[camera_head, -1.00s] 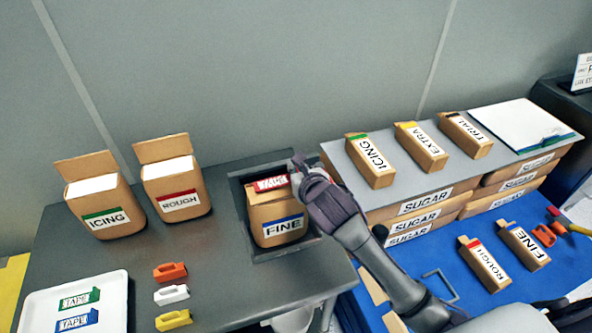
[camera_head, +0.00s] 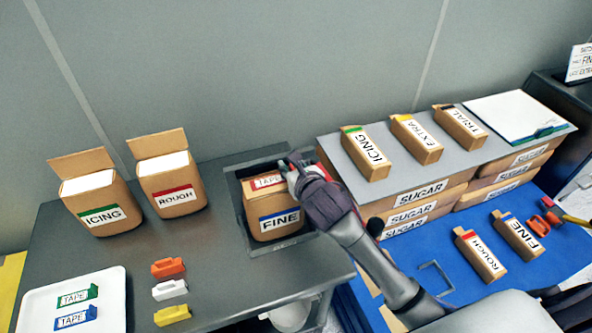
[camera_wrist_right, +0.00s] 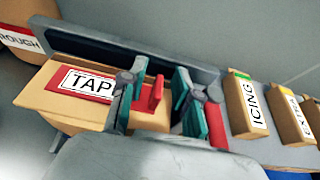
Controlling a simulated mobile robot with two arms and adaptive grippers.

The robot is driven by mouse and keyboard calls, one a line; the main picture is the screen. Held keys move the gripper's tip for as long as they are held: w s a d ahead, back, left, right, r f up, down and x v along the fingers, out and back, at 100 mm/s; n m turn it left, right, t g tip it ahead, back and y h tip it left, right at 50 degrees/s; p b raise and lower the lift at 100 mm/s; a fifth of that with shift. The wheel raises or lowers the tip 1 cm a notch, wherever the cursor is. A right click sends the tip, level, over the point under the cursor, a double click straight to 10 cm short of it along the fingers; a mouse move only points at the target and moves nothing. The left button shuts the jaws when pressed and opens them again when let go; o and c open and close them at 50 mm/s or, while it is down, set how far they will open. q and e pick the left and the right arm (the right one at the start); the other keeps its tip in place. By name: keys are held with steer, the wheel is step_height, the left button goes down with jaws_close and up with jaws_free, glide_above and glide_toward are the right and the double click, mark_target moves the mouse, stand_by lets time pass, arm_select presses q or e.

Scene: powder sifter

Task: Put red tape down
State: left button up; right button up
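The red tape (camera_head: 267,181), with a white TAPE label, lies on top of the cardboard FINE box (camera_head: 279,222), which stands in a recess of the dark table. In the right wrist view the red tape (camera_wrist_right: 70,84) is flat across the box top, and its raised red end stands between my fingers. My right gripper (camera_head: 290,167) is at the tape's right end. In the wrist view the fingers of the right gripper (camera_wrist_right: 158,100) are spread, with a gap beside the red end. My left gripper is not in view.
ICING (camera_head: 101,216) and ROUGH (camera_head: 175,199) boxes stand left of the recess. A white tray (camera_head: 112,308) holds green and blue tapes; orange, white and yellow clips lie beside it. Stacked sugar boxes (camera_head: 412,214) and a grey shelf (camera_head: 385,188) stand close to my right arm.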

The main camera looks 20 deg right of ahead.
steer(key=b+v, duration=0.1)
steer(key=v, duration=1.1)
